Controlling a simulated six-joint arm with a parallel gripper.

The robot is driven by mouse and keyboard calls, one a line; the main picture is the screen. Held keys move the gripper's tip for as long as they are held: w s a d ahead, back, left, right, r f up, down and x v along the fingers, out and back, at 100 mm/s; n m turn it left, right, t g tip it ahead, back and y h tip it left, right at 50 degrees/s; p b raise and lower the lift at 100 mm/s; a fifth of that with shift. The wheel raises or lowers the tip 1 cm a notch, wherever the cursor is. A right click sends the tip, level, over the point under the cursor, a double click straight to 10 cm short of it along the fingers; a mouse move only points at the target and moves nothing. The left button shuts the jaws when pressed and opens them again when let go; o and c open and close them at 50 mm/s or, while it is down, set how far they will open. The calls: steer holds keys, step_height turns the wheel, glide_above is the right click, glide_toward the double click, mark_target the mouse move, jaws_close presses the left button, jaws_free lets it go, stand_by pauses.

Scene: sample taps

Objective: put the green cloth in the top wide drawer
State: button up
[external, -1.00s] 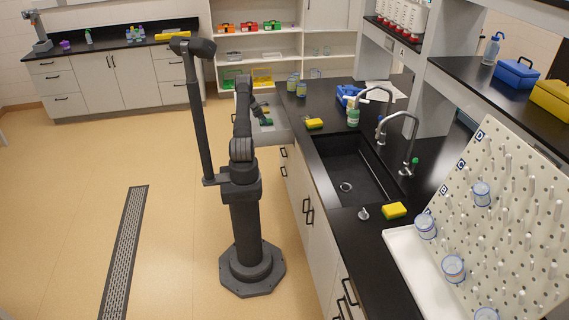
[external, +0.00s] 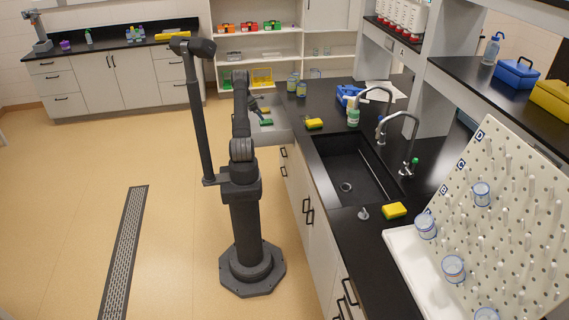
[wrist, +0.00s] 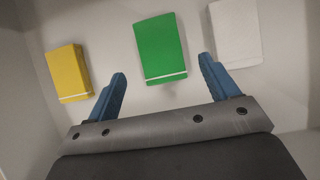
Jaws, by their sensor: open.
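The green cloth (wrist: 161,48) is a folded flat rectangle with a pale edge. It lies on the pale floor of an open drawer (external: 270,133), between a yellow cloth (wrist: 68,73) and a white cloth (wrist: 236,33). My gripper (wrist: 164,66) is open and empty, its blue fingers spread to either side of the green cloth's near part in the picture. The height of the fingers above it is hard to judge. In the external view, the green cloth (external: 266,122) shows small below my gripper (external: 262,114).
The open drawer juts from the left side of the black counter (external: 320,93). Its walls (wrist: 22,105) surround the cloths. The floor left of my base is clear.

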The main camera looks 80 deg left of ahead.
mark_target(266, 121)
steer(key=v, duration=0.6)
steer(key=shift+f, duration=0.1)
steer(key=x, duration=1.2)
step_height(266, 121, up, 3)
steer(key=shift+f, duration=0.1)
steer(key=shift+r, duration=0.45)
